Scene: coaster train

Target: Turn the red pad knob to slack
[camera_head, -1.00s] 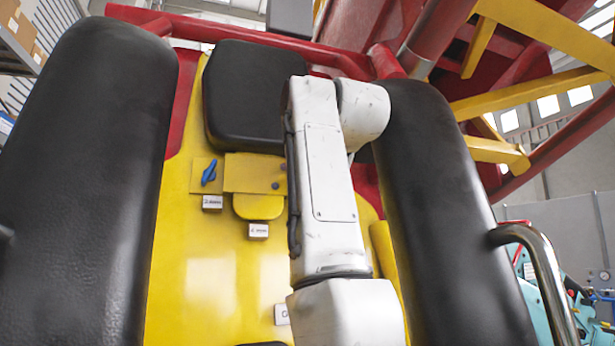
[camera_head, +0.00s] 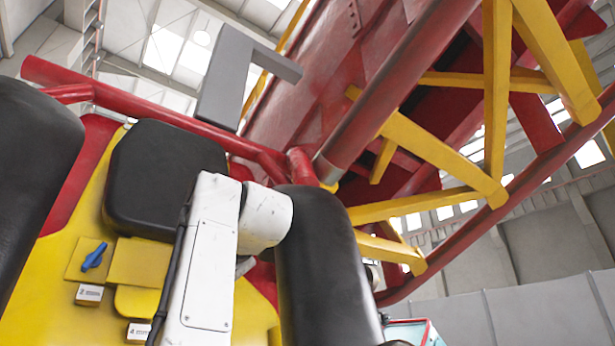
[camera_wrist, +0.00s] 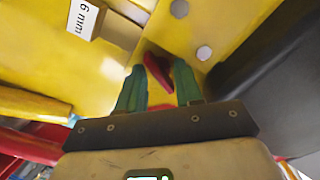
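In the wrist view a red knob (camera_wrist: 157,70) sits against the yellow panel (camera_wrist: 115,65). It looks elongated and lies at a slant. My gripper (camera_wrist: 160,72) has its two green fingers apart, one on each side of the red knob near the fingertips. A gap seems to show between the knob and each finger; contact cannot be made out. In the head view my white arm covers that part of the panel, so the red knob and gripper are hidden there. A blue knob (camera_head: 94,256) shows on the panel to the left, set at a slant.
A white label block (camera_wrist: 85,18) juts out near the gripper; its text is not clear. Other label blocks (camera_head: 89,294) sit below the blue knob. Black padded restraints (camera_head: 318,270) flank the panel, with a black headrest (camera_head: 165,180) above. Red and yellow beams (camera_head: 440,150) rise behind.

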